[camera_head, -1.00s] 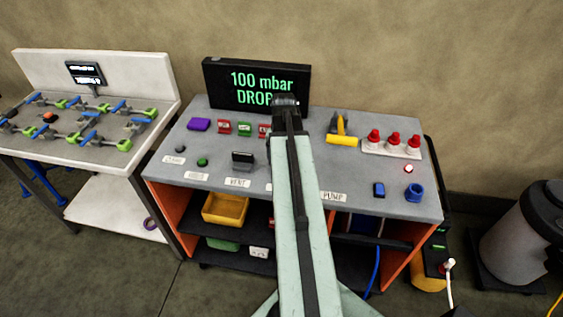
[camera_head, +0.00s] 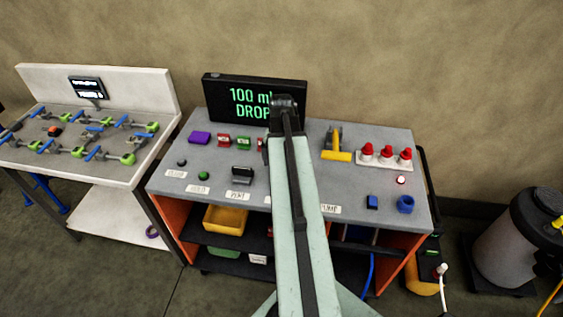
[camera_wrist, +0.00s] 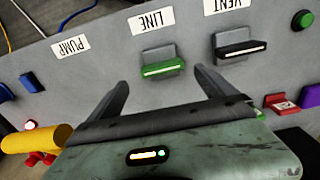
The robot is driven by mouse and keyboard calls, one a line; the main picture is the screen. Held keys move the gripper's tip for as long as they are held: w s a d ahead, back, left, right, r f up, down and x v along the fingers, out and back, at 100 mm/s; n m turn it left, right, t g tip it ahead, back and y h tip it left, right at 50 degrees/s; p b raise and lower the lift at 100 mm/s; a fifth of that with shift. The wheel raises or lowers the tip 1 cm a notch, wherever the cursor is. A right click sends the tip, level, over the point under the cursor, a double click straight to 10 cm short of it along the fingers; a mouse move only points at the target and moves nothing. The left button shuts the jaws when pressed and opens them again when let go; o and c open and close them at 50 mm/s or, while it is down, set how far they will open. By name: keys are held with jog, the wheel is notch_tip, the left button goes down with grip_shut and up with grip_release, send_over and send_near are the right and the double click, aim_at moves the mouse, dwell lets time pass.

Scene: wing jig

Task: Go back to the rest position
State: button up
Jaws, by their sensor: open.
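My gripper (camera_wrist: 165,82) shows in the wrist view with its two dark fingers apart and nothing between them. It is over the grey bench top (camera_head: 310,195), near a green-edged lever (camera_wrist: 162,66) by the LINE label (camera_wrist: 153,22). A black lever (camera_wrist: 240,47) by the VENT label is to its right. In the head view my arm reaches up the middle of the picture, and its fingers are hidden there. The arm covers part of the black display (camera_head: 220,90), which reads "100 m…" and "DROP".
A yellow-handled tool (camera_head: 336,150) and a rack with red-capped bottles (camera_head: 385,158) stand right of my arm. A white clamp table (camera_head: 100,170) is at left. A grey drum (camera_head: 505,245) stands on the floor at right. Open wall space lies above the bench.

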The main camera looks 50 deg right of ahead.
jog(key=shift+r, duration=0.6)
jog(key=shift+f, duration=0.15)
jog(key=shift+w+a, duration=0.2)
jog(key=w+a+f+n+b, duration=0.2)
jog(key=w+a, duration=0.3)
jog(key=a, duration=0.5)
jog(key=w+a+f+n+b, duration=0.1)
jog(key=w+a+n, duration=0.2)
jog(key=w+a, duration=0.45)
jog(key=s+a+f+n+b, duration=0.1)
jog(key=a+n, duration=0.5)
jog(key=a, duration=1.6)
jog(key=shift+s+a+f+n+b, duration=0.15)
jog(key=shift+s+f+n+b, duration=0.25)
jog(key=shift+f+b, duration=0.3)
